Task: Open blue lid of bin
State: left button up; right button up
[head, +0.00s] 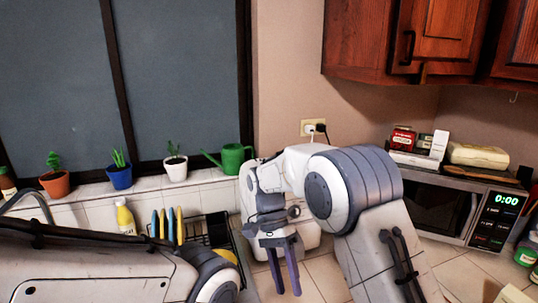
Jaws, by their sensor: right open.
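No bin and no blue lid can be made out in the head view. My right gripper (285,286) points down over the tiled counter, in front of a white appliance that my arm partly hides. Its two dark fingers are apart, with nothing seen between them. My left arm crosses the lower left of the view; its gripper is out of view.
Potted plants and a green watering can (231,159) line the window ledge. A microwave (440,208) stands at right, under red-brown wall cabinets (365,45). Tiled counter (462,272) shows at lower right.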

pick_arm(q)
jog(key=shift+f+b, duration=0.55)
jog(key=shift+f, duration=0.1)
jog(key=c, duration=0.5)
grip_shut()
pick_arm(e)
jog(key=s+r+n+t+y, duration=0.1)
jog(key=s+n+t+y, duration=0.2)
jog(key=s+n, duration=1.2)
jog(key=s+t, duration=0.3)
jog(key=s, duration=0.2)
jog(key=shift+s+d+y, duration=0.2)
jog(key=shift+d+y, duration=0.1)
jog(key=shift+d, duration=0.05)
